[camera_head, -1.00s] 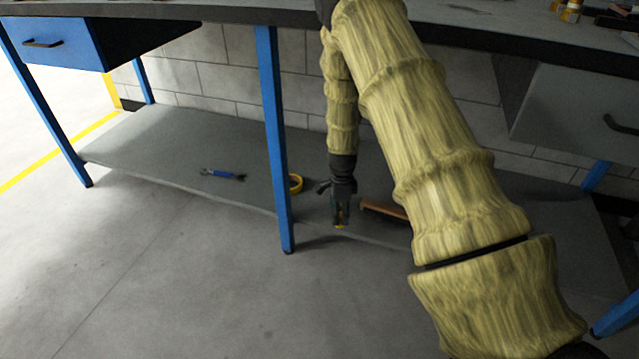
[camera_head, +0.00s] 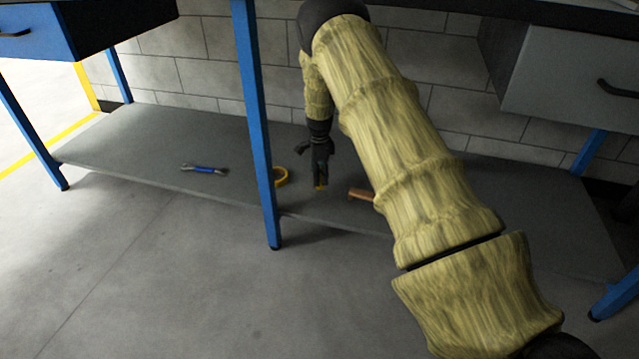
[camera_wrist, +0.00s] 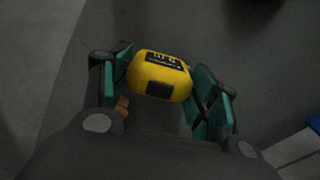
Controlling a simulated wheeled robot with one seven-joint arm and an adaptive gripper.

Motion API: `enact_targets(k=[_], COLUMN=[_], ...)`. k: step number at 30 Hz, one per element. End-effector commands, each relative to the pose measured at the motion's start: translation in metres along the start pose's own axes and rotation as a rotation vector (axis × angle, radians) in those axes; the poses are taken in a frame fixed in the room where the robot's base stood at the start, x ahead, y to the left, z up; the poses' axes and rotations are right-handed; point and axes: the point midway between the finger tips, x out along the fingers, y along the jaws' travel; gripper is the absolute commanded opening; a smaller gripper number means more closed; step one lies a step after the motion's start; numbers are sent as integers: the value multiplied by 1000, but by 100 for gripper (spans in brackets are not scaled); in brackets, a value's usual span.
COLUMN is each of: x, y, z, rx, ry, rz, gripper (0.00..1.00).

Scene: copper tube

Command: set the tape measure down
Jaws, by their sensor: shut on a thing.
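The tape measure (camera_wrist: 158,82) is a yellow, rounded case with a dark label. In the wrist view it sits between the green-padded fingers of my gripper (camera_wrist: 163,72), which is shut on it. In the head view my gripper (camera_head: 320,180) points down over the grey lower shelf (camera_head: 130,150) of a workbench, right of a blue leg.
A yellow ring (camera_head: 281,178) lies behind the blue leg (camera_head: 256,130), left of my gripper. A brown object (camera_head: 360,194) lies just right, partly hidden by my arm. A blue-handled tool (camera_head: 204,169) lies further left. Bare shelf shows between tool and leg.

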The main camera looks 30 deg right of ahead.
Motion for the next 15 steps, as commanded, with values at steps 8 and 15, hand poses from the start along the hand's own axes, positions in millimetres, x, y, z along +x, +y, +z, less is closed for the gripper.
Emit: enact_targets(k=[8,15], x=[30,35], y=[-3,-3], z=[0,0], rx=[1,1], ry=[-1,-1], rz=[0,-2], gripper=[30,30])
